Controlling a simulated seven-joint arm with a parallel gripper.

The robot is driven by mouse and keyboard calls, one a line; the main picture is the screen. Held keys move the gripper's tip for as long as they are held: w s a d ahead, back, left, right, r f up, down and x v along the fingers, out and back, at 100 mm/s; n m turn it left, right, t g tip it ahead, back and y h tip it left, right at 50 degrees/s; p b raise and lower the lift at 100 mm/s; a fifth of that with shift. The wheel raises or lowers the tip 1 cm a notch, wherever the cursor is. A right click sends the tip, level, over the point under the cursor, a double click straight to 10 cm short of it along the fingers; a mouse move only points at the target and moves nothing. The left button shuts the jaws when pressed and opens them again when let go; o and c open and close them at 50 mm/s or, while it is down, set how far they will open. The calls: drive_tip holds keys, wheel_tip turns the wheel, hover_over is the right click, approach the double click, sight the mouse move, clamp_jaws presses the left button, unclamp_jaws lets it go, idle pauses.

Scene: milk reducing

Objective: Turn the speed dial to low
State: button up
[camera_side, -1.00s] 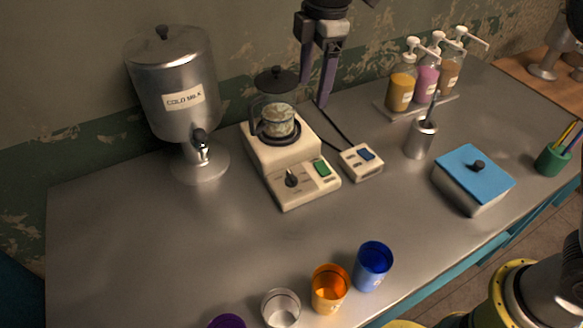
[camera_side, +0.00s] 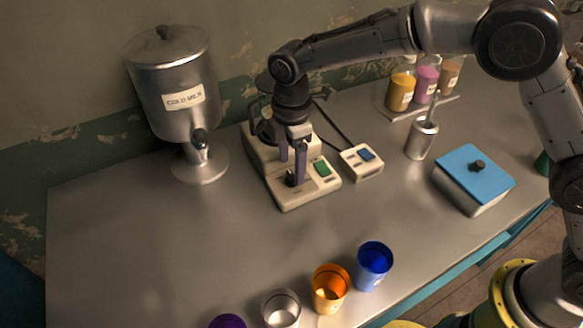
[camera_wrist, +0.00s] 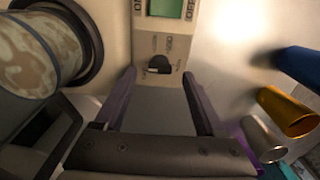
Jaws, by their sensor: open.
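The speed dial (camera_side: 291,180) is a small black knob on the front panel of the cream mixer base (camera_side: 292,201). In the wrist view the dial (camera_wrist: 158,64) sits just beyond and between my fingertips, with small labels around it that I cannot read for certain. Its exact setting is unclear. My gripper (camera_side: 292,160) points down over the panel, open, with its two purple fingers apart. In the wrist view my gripper (camera_wrist: 159,76) has one finger either side of the dial's line. I cannot tell whether either finger touches it. My arm partly hides the mixer's jar.
A green switch (camera_side: 321,168) lies right of the dial. A control box with a blue switch (camera_side: 366,154) stands further right. A cold milk dispenser (camera_side: 172,90) is at left. Orange (camera_side: 330,288) and blue (camera_side: 373,266) cups stand in front.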

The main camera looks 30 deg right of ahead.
sight(292, 178)
drive_tip(key=shift+f, duration=1.15)
clamp_jaws()
